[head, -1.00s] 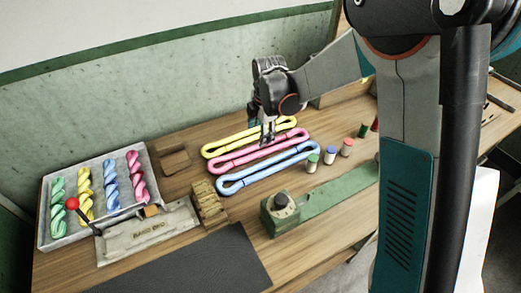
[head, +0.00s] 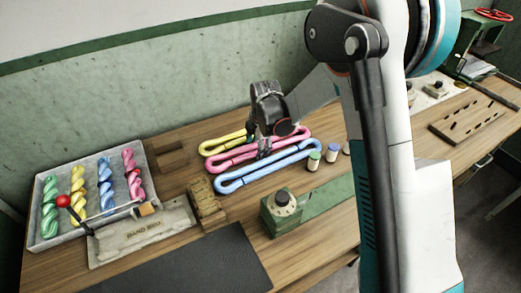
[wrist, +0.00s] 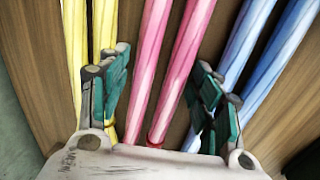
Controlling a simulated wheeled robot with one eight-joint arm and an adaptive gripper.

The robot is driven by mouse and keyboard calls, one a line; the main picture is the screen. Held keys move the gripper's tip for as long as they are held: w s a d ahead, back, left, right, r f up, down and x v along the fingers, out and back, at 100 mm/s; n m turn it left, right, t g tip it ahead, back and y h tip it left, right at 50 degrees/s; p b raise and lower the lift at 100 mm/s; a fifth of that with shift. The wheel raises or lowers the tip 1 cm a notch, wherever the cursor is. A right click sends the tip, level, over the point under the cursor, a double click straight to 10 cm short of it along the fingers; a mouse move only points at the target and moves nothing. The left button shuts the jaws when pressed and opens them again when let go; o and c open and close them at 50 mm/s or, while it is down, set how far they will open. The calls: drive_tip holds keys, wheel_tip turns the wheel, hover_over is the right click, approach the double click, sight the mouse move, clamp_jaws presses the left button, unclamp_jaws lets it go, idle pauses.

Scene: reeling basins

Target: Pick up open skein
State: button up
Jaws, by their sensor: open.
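Three open skeins lie side by side on the wooden bench: yellow (head: 222,143), pink (head: 228,164) and blue (head: 288,163). My gripper (head: 264,150) is open and points down over the middle of the pink skein. In the wrist view, the two fingers of my gripper (wrist: 161,68) stand on either side of the two pink strands (wrist: 168,55). The yellow strands (wrist: 76,35) pass by the left finger, and the blue strands (wrist: 262,60) lie beyond the right finger. Whether the fingers touch the pink skein I cannot tell.
A grey tray (head: 42,240) of twisted skeins is at the left. A stone-coloured block (head: 140,232) with a red-knobbed lever and a wooden block (head: 205,207) stand nearby. A green fixture (head: 283,212) and small capped jars (head: 314,161) are to the right. A dark mat (head: 205,265) lies in front.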

drive_tip(key=c, duration=0.8)
drive_tip(key=shift+c, duration=0.2)
drive_tip(key=shift+r, duration=0.2)
